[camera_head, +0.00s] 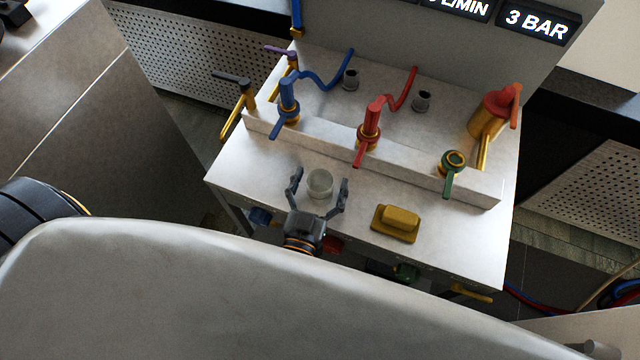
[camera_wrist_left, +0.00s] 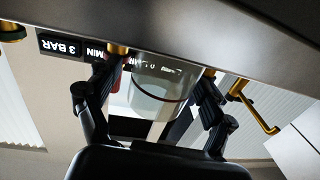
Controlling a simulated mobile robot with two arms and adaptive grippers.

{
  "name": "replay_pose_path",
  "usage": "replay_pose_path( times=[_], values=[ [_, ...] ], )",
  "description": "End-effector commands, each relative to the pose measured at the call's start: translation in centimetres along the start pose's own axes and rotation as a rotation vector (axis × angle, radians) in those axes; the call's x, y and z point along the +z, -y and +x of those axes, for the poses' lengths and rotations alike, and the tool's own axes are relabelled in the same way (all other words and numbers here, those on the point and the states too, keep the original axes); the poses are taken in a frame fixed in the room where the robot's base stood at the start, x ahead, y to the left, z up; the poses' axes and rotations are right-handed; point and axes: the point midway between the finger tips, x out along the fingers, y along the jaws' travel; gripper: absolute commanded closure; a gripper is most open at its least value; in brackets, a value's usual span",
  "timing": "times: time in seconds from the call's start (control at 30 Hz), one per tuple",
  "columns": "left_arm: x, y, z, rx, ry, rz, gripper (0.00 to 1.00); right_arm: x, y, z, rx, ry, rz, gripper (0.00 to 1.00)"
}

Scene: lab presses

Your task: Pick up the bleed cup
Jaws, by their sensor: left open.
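The bleed cup (camera_head: 320,182) is a small, pale, see-through cup standing on the white bench top, in front of the raised valve ledge. My left gripper (camera_head: 319,189) is open, with one finger on each side of the cup. In the left wrist view the cup (camera_wrist_left: 160,92) fills the space between the two spread fingers of the left gripper (camera_wrist_left: 158,82). I see a gap on the left there; contact on the right is hard to tell. My right gripper is not in view.
A yellow block (camera_head: 396,222) lies right of the cup. Blue (camera_head: 288,98), red (camera_head: 370,128) and green (camera_head: 453,162) valves stand on the ledge behind. A red-topped brass fitting (camera_head: 490,112) is at the far right. The bench top left of the gripper is clear.

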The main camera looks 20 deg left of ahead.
Motion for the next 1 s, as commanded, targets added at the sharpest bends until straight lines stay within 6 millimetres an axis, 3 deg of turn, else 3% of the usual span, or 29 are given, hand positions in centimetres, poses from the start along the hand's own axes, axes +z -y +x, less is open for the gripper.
replay_pose_path(
  times=[0.17, 0.4, 0.47, 0.83, 1.0],
  values=[
    [0.1, 0.0, 0.0, 0.000, 0.001, 0.000, 0.20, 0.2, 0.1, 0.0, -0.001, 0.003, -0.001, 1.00],
    [0.1, 0.0, -0.1, 0.000, 0.001, 0.000, 0.69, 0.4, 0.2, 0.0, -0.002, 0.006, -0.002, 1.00],
    [0.1, 0.0, -0.1, 0.000, 0.001, 0.000, 0.77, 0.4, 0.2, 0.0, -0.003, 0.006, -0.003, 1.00],
    [-0.6, 0.0, -0.1, -0.002, 0.000, -0.001, 0.77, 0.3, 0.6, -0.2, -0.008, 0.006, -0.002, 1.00],
    [-3.1, 0.1, -0.1, -0.005, 0.000, -0.005, 0.77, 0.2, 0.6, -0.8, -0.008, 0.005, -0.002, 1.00]
  ],
)
